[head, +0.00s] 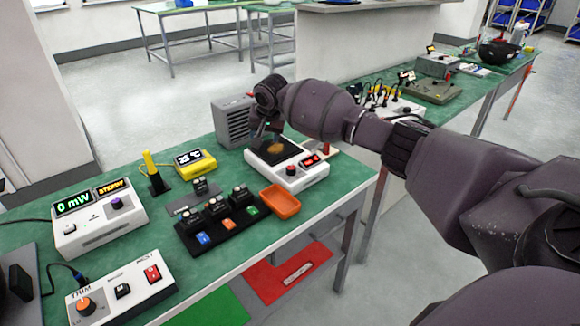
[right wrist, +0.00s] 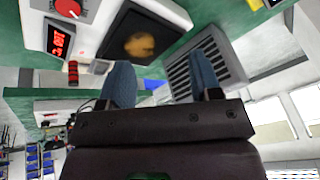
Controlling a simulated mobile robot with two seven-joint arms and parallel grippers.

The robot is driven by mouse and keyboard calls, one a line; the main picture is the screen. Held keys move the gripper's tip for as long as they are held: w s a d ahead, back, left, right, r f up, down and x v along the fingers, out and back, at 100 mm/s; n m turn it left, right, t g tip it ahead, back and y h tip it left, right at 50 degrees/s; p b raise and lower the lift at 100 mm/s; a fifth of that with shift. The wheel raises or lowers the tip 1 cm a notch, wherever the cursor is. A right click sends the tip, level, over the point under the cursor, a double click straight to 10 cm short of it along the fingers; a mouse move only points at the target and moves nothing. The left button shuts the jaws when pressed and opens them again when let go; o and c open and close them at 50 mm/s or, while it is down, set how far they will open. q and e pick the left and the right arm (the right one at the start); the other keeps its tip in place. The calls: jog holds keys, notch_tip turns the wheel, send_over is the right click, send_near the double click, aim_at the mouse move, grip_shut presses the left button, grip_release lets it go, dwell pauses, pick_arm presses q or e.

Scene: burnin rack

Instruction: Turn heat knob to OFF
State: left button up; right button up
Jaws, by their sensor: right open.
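A white hot plate unit (head: 262,170) stands at the right end of the green bench. Its black top (head: 279,149) has an orange-brown patch. Its front has a small knob (head: 291,170) and a red lit display (head: 310,160). In the right wrist view the knob (right wrist: 68,8) is red with a pale mark, beside the red display (right wrist: 58,40); the frame edge cuts it, and its setting is unreadable. My right gripper (head: 265,136) is open and empty above the back of the unit, apart from the knob. Its two fingers (right wrist: 160,78) show spread. My left gripper is out of view.
A grey finned box (head: 233,122) stands close behind the gripper. A red-handled item (head: 326,149) is beside the unit. An orange tray (head: 280,201) and a black rack with modules (head: 225,232) lie in front. Another box has an orange knob (head: 85,306).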

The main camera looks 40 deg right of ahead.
jog(key=s+d+m+g, duration=0.5)
jog(key=m, duration=0.2)
jog(key=m+b, duration=0.1)
jog(key=b, duration=0.1)
send_over(291, 167)
notch_tip(291, 167, down, 6)
jog(key=shift+r, duration=0.1)
notch_tip(291, 167, down, 3)
jog(key=shift+f, duration=0.7)
